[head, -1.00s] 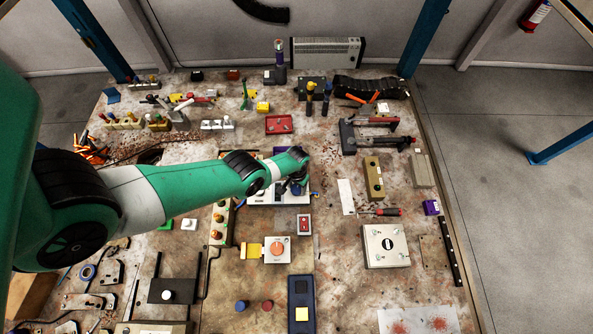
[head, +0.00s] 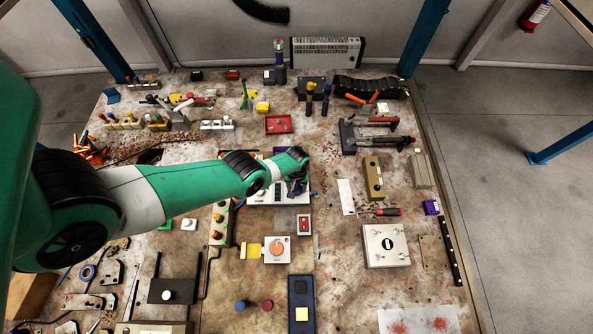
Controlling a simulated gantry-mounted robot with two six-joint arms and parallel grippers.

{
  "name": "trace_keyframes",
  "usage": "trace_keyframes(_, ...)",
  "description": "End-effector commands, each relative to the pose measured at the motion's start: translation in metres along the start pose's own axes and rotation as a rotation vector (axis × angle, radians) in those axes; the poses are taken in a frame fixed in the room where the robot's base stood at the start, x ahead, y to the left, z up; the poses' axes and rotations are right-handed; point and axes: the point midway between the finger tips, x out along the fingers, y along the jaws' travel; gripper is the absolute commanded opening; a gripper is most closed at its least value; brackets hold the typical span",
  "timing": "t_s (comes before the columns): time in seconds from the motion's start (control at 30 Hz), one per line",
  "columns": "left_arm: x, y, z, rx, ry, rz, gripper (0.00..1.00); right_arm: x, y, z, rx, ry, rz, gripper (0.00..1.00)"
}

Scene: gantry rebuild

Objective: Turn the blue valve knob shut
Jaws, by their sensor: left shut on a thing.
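My left gripper (head: 296,188) points down over a white panel (head: 262,199) near the middle of the bench. It is shut on what appears to be the blue valve knob; the jaws and wrist hide most of it, so its angle cannot be told. A small blue piece shows just right of the jaws, at the panel's right edge. Separate from this, a round blue knob-like piece (head: 240,306) and a red one (head: 267,306) stand near the front of the bench. My right gripper is not in view.
A red switch box (head: 304,225) stands just in front of the panel, and a grey box with an orange dial (head: 277,249) is nearer. A brass-coloured block (head: 373,178) and a screwdriver (head: 380,212) lie to the right.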

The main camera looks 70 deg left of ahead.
Motion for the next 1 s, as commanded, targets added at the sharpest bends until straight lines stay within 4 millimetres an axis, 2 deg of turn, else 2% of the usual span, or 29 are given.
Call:
trace_keyframes(0.17, 0.0, 0.0, 0.0, -0.003, 0.0, 0.001, 0.04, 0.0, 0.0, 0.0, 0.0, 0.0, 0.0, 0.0)
trace_keyframes(0.2, 0.0, 0.0, 0.0, -0.003, 0.0, 0.001, 0.61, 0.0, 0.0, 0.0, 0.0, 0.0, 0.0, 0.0)
trace_keyframes(0.37, 0.0, 0.0, 0.0, -0.002, 0.0, 0.001, 0.89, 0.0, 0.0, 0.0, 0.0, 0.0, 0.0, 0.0)
trace_keyframes(0.63, -0.001, 0.0, 0.0, -0.001, 0.0, 0.001, 0.89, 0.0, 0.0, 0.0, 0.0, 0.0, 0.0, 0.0)
trace_keyframes(0.73, -0.007, 0.0, 0.0, -0.001, 0.0, 0.001, 0.89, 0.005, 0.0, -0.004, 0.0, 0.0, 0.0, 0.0)
trace_keyframes(1.0, -0.053, 0.002, 0.001, 0.004, 0.0, 0.001, 0.89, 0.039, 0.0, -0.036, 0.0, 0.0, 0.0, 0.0)
